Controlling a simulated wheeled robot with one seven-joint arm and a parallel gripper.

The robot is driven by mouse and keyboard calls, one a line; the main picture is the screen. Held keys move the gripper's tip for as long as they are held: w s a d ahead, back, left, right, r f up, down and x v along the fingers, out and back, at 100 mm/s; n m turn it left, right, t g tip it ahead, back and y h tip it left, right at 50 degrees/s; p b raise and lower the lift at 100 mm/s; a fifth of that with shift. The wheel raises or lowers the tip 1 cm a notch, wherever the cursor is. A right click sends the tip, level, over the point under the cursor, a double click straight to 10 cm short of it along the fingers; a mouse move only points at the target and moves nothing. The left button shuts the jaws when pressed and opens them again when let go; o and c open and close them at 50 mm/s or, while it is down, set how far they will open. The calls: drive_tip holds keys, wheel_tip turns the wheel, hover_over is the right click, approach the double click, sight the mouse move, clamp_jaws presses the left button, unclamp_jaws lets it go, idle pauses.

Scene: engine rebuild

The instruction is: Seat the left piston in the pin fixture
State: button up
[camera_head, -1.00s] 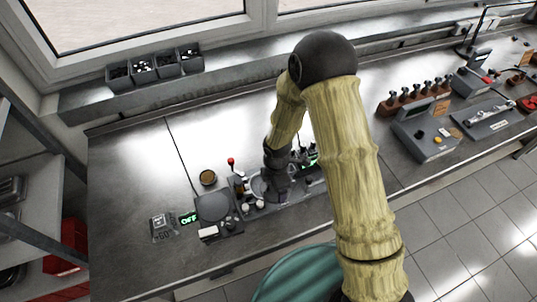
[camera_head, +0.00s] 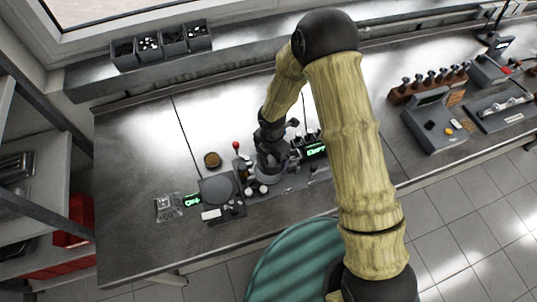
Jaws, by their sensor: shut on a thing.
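My gripper (camera_head: 269,172) points down over the bench at the right part of a dark station with small parts. It is shut on a light grey piece, apparently the piston, that is mostly hidden by the gripper and wrist. I cannot tell whether this piece touches the fixture below it. The pin fixture itself is hard to make out behind the gripper; a red-knobbed lever (camera_head: 236,146) stands just left of the gripper. A green-lit display (camera_head: 315,149) is to its right.
A dark round plate unit (camera_head: 217,189) and a small green display (camera_head: 193,200) lie left of the gripper. A brown round cup (camera_head: 212,160) stands behind them. Dark bins (camera_head: 161,44) sit on the back ledge. The left bench is mostly clear.

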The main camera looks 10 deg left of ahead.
sight(269, 159)
drive_tip(key=shift+s+a+f+b, duration=0.2)
drive_tip(key=shift+f+b, duration=0.2)
drive_tip(key=shift+f, duration=0.2)
drive_tip(key=shift+s+a+f+b, duration=0.15)
drive_tip(key=shift+f+b, duration=0.2)
drive_tip(key=shift+f, duration=0.2)
drive_tip(key=shift+w+a+f+b, duration=0.1)
drive_tip(key=shift+w+f+b, duration=0.05)
drive_tip(key=shift+f+b, duration=0.6)
drive_tip(key=shift+w+f, duration=0.15)
drive_tip(key=shift+f, duration=0.05)
drive_tip(key=shift+f, duration=0.15)
drive_tip(key=shift+d, duration=0.2)
drive_tip(key=shift+a, duration=0.15)
idle(0.3)
drive_tip(key=shift+f+b, duration=0.65)
drive_tip(key=shift+f, duration=0.1)
idle(0.7)
idle(0.4)
